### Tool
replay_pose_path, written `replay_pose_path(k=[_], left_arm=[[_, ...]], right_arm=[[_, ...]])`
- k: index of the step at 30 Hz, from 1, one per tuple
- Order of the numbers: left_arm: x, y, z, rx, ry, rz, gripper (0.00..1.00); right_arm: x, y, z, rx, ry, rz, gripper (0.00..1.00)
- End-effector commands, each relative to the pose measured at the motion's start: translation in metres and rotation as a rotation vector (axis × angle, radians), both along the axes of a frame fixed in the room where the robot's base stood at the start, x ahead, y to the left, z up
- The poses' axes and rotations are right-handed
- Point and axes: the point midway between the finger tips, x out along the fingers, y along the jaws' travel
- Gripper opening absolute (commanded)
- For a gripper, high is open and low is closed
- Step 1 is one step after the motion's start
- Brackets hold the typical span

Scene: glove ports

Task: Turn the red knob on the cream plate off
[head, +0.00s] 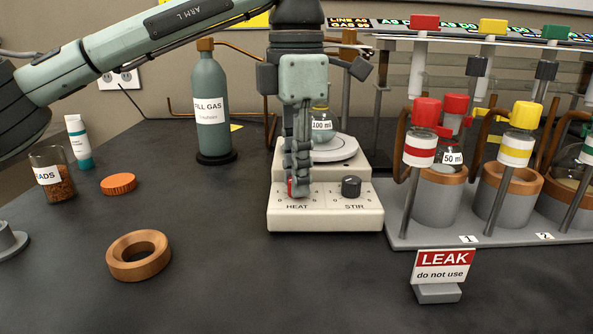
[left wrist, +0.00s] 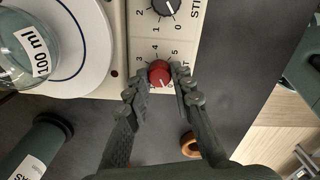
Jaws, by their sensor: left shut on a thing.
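The cream plate (head: 336,217) is a hotplate with two front knobs, marked HEAT and STIR. The red knob (left wrist: 159,73) is the HEAT one. In the head view only a sliver of it (head: 291,188) shows behind my fingers. My left gripper (head: 297,190) reaches down in front of the panel and is shut on the red knob. In the left wrist view its two fingertips (left wrist: 160,82) stand on either side of the knob. The knob's white pointer line is small, and its exact number is hard to read. My right gripper is not in view.
The dark STIR knob (head: 351,186) is close to the right. A 100 ml flask (head: 322,125) stands on the round top. Right is a rack with several colored valves, and a LEAK sign (head: 442,266) before it. A cork ring (head: 139,255) lies left; the front bench is clear.

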Motion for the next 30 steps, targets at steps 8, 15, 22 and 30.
replay_pose_path(k=[8,15,22,30], left_arm=[[-0.0005,-0.0001,-0.0007,0.001,0.001,0.107,0.00],[-0.0006,-0.0002,-0.0006,0.000,0.002,0.136,0.00],[-0.0005,0.0000,-0.0007,0.001,0.002,0.138,0.00],[-0.0005,0.0000,-0.0006,0.001,0.001,0.137,0.43]], right_arm=[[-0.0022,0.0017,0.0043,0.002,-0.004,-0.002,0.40],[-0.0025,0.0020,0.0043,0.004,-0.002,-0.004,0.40],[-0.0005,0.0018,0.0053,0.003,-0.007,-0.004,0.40],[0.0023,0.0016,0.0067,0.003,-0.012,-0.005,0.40]])
